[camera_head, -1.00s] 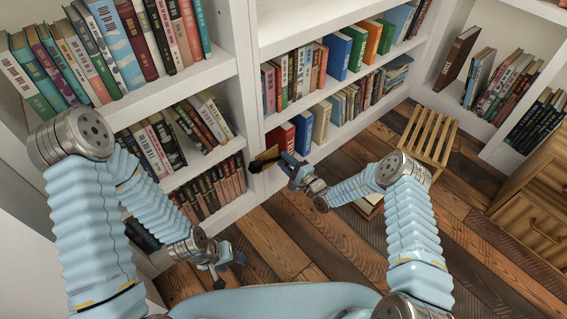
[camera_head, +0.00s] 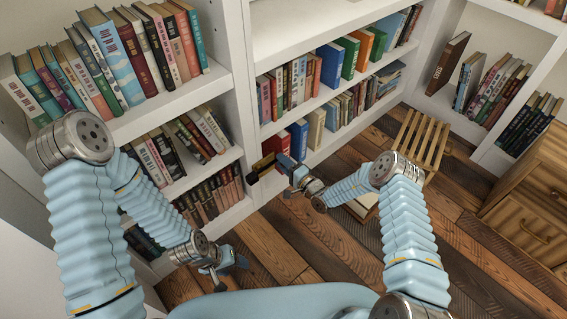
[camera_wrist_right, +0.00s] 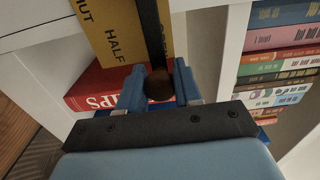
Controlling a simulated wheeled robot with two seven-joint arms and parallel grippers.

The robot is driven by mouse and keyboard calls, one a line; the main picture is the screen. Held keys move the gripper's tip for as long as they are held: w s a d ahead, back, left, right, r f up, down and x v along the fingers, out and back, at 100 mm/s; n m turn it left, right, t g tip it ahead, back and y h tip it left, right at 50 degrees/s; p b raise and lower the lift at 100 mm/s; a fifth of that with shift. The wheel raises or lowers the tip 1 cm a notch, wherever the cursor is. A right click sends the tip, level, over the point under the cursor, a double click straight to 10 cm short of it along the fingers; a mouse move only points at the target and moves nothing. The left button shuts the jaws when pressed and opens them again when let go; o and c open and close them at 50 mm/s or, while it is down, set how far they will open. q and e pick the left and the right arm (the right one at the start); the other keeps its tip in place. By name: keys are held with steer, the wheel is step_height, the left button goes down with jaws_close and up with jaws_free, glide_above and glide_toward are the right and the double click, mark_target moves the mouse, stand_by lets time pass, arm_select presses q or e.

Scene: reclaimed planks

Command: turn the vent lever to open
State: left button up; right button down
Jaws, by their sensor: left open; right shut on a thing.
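The vent's yellow plate (camera_wrist_right: 113,32) fills the top of the right wrist view, with "HALF" readable, part of "SHUT", and a third label mostly hidden by the lever. The dark vent lever (camera_wrist_right: 153,30) crosses the plate's right part, over that third label, and ends in a round brown knob (camera_wrist_right: 160,86). My right gripper (camera_wrist_right: 160,88) is shut on the knob. In the head view the right gripper (camera_head: 284,163) is at the small yellow plate (camera_head: 263,163) by the bookcase's lower shelf. My left gripper (camera_head: 232,266) is open and empty, low near the left bookcase.
White bookcases (camera_head: 243,70) full of books stand close behind the vent and to the left. A slatted wooden stool (camera_head: 424,140) stands right of my right arm, and a wooden drawer cabinet (camera_head: 535,215) at far right. Plank floor (camera_head: 320,240) is open between my arms.

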steer(key=shift+s+a, duration=0.1)
steer(key=c, duration=0.8)
jaws_free()
steer(key=v, duration=1.4)
steer(key=shift+p, duration=0.35)
